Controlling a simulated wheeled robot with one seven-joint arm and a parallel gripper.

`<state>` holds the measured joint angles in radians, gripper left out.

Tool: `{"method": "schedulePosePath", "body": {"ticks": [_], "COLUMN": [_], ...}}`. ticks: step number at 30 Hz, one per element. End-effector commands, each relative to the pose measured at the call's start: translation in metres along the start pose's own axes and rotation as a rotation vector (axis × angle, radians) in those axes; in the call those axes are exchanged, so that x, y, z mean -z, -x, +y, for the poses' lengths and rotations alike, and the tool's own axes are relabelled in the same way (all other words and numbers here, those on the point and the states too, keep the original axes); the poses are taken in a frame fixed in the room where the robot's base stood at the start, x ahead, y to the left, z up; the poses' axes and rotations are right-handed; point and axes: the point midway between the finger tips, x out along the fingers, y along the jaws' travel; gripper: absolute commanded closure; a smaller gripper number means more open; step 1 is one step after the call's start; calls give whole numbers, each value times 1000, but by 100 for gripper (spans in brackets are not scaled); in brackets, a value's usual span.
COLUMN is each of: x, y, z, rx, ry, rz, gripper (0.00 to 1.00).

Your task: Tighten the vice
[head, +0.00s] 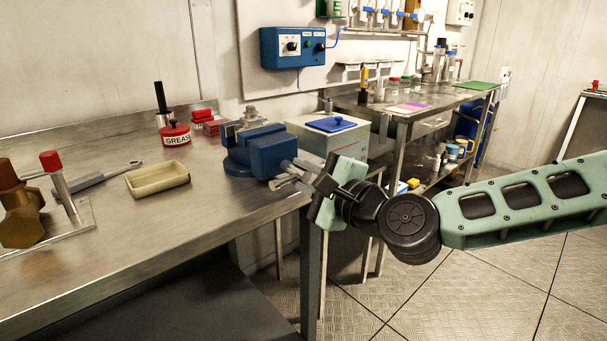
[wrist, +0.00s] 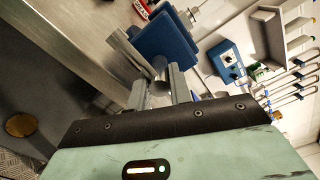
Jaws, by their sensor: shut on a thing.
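The blue vice (head: 262,150) stands at the right end of the steel workbench in the head view. Something metallic shows between its jaws at the top, but I cannot tell what it is. Its grey screw end and handle (head: 292,180) stick out toward the right front. My gripper (head: 312,183) is at that end, shut on the vice handle. In the wrist view the blue vice body (wrist: 165,45) lies just beyond my gripper (wrist: 162,92), whose two fingers sit on either side of a grey metal part. The exact contact is partly hidden by the fingers.
On the workbench (head: 230,208) are a red grease pot (head: 175,134), a beige tray (head: 157,179), a wrench (head: 110,173) and a brass fitting (head: 20,215). A grey box with a blue lid (head: 330,130) stands behind the vice. The floor at right is clear.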

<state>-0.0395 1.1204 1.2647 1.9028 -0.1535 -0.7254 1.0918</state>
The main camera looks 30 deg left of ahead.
Motion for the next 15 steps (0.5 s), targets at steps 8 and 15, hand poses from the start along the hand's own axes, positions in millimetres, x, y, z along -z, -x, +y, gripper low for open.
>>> {"method": "schedulePosePath", "body": {"ticks": [8,15], "x": [2,2], "y": [0,0], "z": [-2,-1], "rx": [4,3], "ry": [-84,-98], "rz": [4,5], "gripper": [100,100]}}
